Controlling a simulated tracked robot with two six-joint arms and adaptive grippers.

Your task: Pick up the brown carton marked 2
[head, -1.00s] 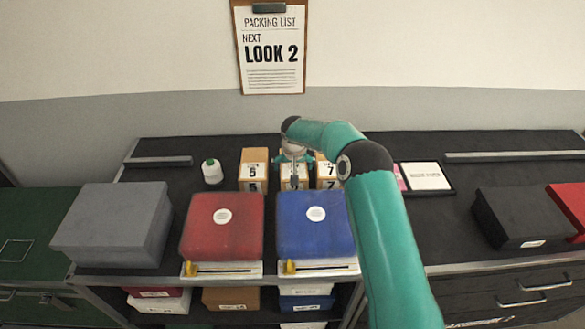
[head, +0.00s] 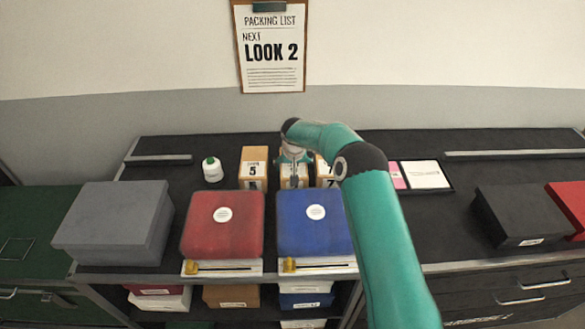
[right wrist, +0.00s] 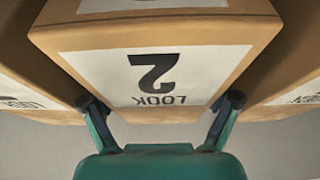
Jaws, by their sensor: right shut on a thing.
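The brown carton marked 2 (right wrist: 155,38) fills the middle of the right wrist view, its white label reading LOOK 2 upside down. In the head view it is mostly hidden behind my right gripper; part of its front (head: 287,183) shows between the cartons marked 5 (head: 254,164) and 7 (head: 325,170). My right gripper (head: 294,166) is at this carton. In the right wrist view the two fingers (right wrist: 160,100) are at its left and right sides, shut on it. I cannot tell whether it is lifted. My left gripper is not in view.
A red box (head: 222,238) and a blue box (head: 314,240) stand in front of the cartons. A white bottle (head: 212,171) stands left of carton 5. A grey box (head: 115,225) is at left, a black box (head: 522,218) at right. The wall is behind.

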